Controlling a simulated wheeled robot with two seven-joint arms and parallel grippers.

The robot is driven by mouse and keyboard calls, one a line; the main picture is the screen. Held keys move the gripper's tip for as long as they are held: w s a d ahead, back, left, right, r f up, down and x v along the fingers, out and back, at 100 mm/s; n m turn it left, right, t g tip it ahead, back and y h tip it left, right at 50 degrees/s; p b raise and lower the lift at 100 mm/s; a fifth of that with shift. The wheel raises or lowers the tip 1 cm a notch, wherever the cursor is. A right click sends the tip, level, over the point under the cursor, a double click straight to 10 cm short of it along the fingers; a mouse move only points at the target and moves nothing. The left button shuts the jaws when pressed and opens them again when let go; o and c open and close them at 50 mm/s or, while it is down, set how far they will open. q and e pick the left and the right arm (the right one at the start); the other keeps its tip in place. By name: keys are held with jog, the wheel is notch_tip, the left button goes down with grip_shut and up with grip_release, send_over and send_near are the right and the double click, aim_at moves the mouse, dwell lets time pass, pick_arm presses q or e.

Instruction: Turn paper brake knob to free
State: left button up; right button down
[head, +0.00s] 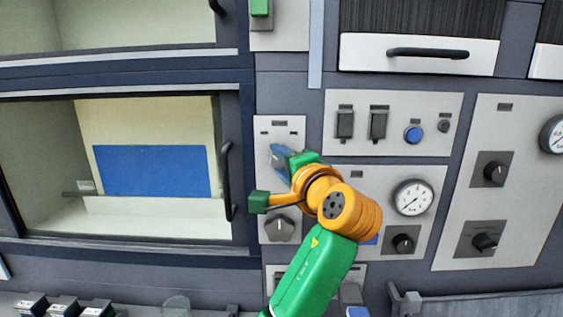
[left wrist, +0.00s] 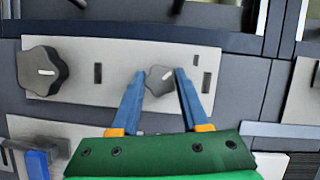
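A small grey knob (left wrist: 160,78) with a white mark sits on a light control plate, in the left wrist view. The blue fingertips of my left gripper (left wrist: 160,80) stand apart on either side of it, very close; I cannot tell whether they touch it. In the head view my left gripper (head: 281,160) is at the upper part of the narrow plate (head: 266,127), and its fingers hide the small knob there. A larger dark knob (head: 279,229) is lower on this plate and also shows at left in the left wrist view (left wrist: 40,70). My right gripper is not in view.
A windowed door with a black handle (head: 227,180) is left of the plate. A panel with switches and a blue button (head: 413,134) is at right, above a gauge (head: 413,197) and a dark knob (head: 404,243). Drawers are above.

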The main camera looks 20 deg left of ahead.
aim_at(279, 164)
pick_arm(q)
jog(key=o, duration=0.4)
jog(key=shift+s+a, duration=0.1)
jog(key=shift+o, duration=0.2)
jog(key=b+v, duration=0.2)
jog(key=v, duration=0.1)
jog(key=shift+f, duration=0.3)
jog(key=v, duration=0.1)
jog(key=b+v, duration=0.1)
jog(key=v, duration=0.2)
jog(key=shift+s+r, duration=0.1)
jog(key=shift+r, duration=0.2)
jog(key=shift+f, duration=0.1)
